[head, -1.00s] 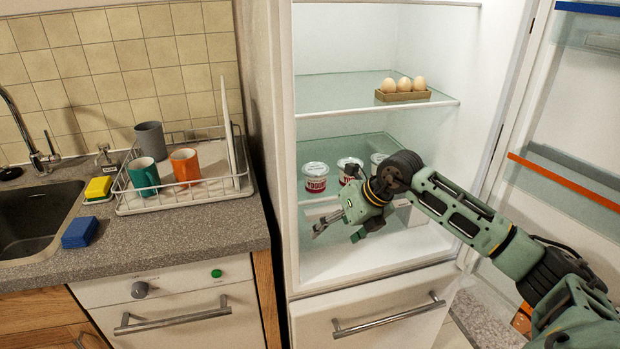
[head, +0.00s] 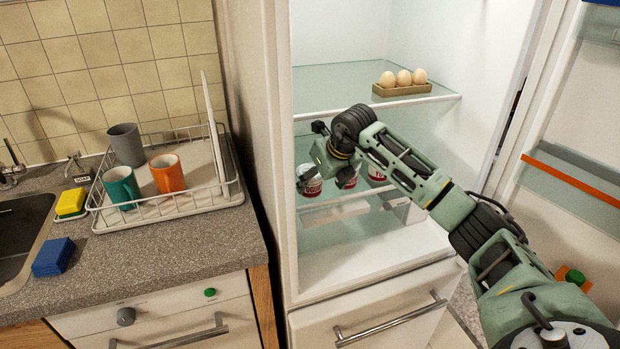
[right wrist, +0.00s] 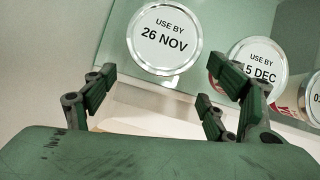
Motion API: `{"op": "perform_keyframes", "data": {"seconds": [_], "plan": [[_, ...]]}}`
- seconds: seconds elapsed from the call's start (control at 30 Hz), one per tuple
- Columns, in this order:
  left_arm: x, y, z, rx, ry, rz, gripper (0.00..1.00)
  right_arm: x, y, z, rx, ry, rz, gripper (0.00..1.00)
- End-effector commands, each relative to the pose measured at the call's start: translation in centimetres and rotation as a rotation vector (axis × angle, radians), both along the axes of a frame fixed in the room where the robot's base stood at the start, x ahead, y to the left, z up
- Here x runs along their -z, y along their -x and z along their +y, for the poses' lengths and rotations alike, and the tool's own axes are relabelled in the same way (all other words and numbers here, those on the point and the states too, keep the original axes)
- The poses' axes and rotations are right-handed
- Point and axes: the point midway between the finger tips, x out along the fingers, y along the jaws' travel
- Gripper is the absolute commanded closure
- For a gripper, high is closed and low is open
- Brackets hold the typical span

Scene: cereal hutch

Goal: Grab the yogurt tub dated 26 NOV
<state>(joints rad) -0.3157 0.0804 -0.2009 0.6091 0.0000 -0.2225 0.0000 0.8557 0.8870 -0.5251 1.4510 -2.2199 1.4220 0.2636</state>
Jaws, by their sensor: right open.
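The yogurt tub dated 26 NOV (right wrist: 165,40) shows its round white lid in the right wrist view, just beyond my fingers. It appears to be the leftmost tub (head: 309,186) on the fridge's lower glass shelf in the head view, partly hidden by my gripper. My right gripper (head: 317,158) is open and empty, above and in front of that tub; its spread fingers (right wrist: 165,92) also show in the right wrist view. A third tub (right wrist: 315,95) is cut off at the edge. My left gripper is out of view.
The upper glass shelf (head: 340,88) with an egg tray (head: 402,89) lies above and behind my right wrist. The fridge's left wall (head: 262,150) is close to the leftmost tub. The open door (head: 580,190) stands at the right.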

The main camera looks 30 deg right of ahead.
Motion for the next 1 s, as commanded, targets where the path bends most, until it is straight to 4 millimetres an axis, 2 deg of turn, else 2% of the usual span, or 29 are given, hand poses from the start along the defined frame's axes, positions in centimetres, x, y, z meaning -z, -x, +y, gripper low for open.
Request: {"op": "perform_keyframes", "data": {"seconds": [0.13, 0.27, 0.4, 0.53, 0.87, 1.0], "plan": [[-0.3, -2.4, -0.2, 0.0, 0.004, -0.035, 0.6, 0.0, -0.7, 0.0, 0.0, 0.001, 0.0, 0.22], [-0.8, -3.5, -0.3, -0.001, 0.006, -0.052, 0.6, -0.2, -1.9, 0.0, 0.002, -0.003, -0.003, 0.22], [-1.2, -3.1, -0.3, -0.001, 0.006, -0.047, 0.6, -0.2, -3.7, 0.0, 0.0, -0.002, 0.0, 0.22], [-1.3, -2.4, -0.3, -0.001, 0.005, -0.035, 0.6, 1.8, -4.5, -0.1, -0.001, 0.0, 0.002, 0.22], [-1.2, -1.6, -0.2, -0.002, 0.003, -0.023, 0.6, 2.6, -4.9, -0.2, -0.002, 0.003, 0.0, 0.22], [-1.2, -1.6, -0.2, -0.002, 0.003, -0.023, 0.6, 2.6, -4.9, -0.2, -0.002, 0.003, 0.0, 0.32]]}}
